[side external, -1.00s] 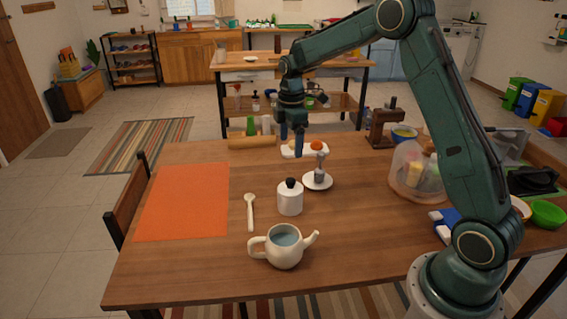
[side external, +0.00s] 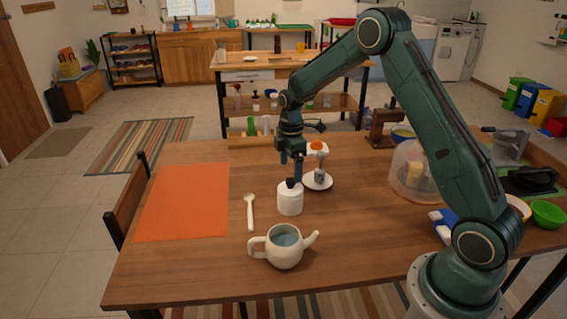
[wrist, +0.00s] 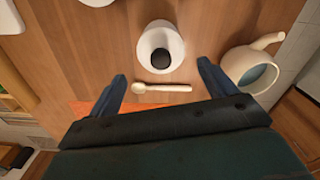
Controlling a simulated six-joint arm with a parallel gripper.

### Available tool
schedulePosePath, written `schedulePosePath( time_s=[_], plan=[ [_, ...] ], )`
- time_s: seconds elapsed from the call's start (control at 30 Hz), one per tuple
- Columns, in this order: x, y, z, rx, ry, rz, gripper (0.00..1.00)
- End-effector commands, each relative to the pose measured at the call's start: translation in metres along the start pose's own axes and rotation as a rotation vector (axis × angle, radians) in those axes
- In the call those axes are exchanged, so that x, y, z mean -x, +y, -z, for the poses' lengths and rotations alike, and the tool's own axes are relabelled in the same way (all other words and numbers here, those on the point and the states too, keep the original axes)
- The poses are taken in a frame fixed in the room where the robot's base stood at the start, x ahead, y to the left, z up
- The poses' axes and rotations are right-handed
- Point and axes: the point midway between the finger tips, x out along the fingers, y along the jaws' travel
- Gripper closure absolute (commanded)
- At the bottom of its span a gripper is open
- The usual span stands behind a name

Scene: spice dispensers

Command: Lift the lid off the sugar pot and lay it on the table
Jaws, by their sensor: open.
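The sugar pot (side external: 290,203) is a white round pot standing upright on the wooden table. Its lid has a dark knob (side external: 290,183), and the lid sits on the pot. In the wrist view the white pot (wrist: 145,49) and its dark knob (wrist: 160,58) show from above, just beyond the fingers. My gripper (side external: 291,176) is low over the pot, its fingers close to the knob in the side view. In the wrist view my gripper (wrist: 160,72) has its two blue fingers wide apart with nothing between them. Whether a finger touches the knob cannot be told.
A white spoon (side external: 250,211) lies left of the pot. A teapot (side external: 285,249) stands in front. A white saucer (side external: 327,186) with a grey-topped item is close behind right.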

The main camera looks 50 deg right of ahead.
Motion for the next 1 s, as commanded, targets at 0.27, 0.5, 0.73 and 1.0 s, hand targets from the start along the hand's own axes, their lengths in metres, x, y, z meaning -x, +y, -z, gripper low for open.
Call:
schedulePosePath(
  time_s=[0.27, 0.5, 0.73, 1.0],
  plan=[
    [-0.004, 0.000, 0.000, 0.000, 0.000, 0.001, 0.17],
    [-0.021, -0.002, -0.001, 0.000, -0.001, 0.003, 0.17],
    [-0.047, -0.002, -0.001, 0.000, 0.000, 0.002, 0.17],
    [-0.056, -0.002, -0.001, 0.000, 0.000, 0.000, 0.17]
  ],
)
